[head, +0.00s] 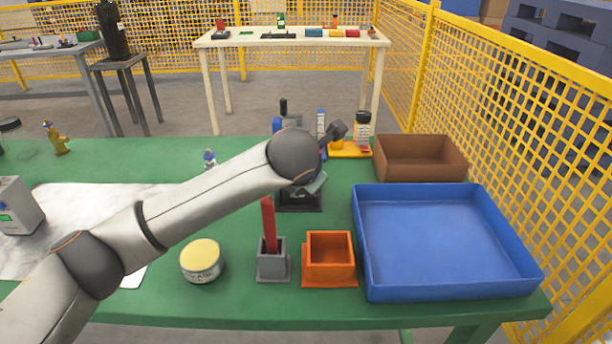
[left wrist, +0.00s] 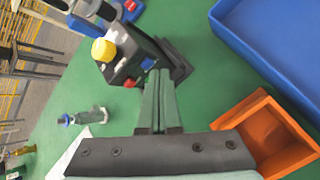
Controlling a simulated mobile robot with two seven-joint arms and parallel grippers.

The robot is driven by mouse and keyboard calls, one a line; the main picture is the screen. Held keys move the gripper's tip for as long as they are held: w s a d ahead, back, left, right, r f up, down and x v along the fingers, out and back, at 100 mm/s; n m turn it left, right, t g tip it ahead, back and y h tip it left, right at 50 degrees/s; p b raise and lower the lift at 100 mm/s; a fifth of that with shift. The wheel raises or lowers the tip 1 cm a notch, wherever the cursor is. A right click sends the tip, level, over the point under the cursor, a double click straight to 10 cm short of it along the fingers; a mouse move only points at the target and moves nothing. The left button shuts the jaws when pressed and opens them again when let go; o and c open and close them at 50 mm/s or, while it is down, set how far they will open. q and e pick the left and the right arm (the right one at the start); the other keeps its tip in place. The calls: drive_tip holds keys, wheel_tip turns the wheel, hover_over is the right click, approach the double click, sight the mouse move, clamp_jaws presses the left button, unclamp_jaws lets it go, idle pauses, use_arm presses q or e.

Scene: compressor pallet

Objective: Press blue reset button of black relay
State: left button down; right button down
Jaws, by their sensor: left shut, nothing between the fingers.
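The black relay (left wrist: 128,58) shows in the left wrist view as a dark box on a black base, with a yellow knob (left wrist: 103,50) and a red button (left wrist: 130,84). My left gripper (left wrist: 158,76) is shut and empty, its fingertips right at the relay's near face. A small bluish spot shows at the fingertips; the fingers partly cover it, and I cannot tell whether they touch it. In the head view my left arm hides most of the relay; its black base (head: 299,207) shows below the arm. My right gripper is not in view.
A blue tray (head: 448,292), a brown bin (head: 420,172) and an orange box (head: 330,275) stand to the right. A grey holder (head: 272,266) with a red stick and a yellow-lidded jar (head: 201,262) stand in front. Blue and yellow items stand behind the relay.

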use_arm(q)
drive_tip(key=shift+s, duration=0.15)
drive_tip(key=s+b, duration=0.1)
drive_tip(key=s, duration=0.5)
drive_tip(key=shift+b, duration=0.35)
idle(0.6)
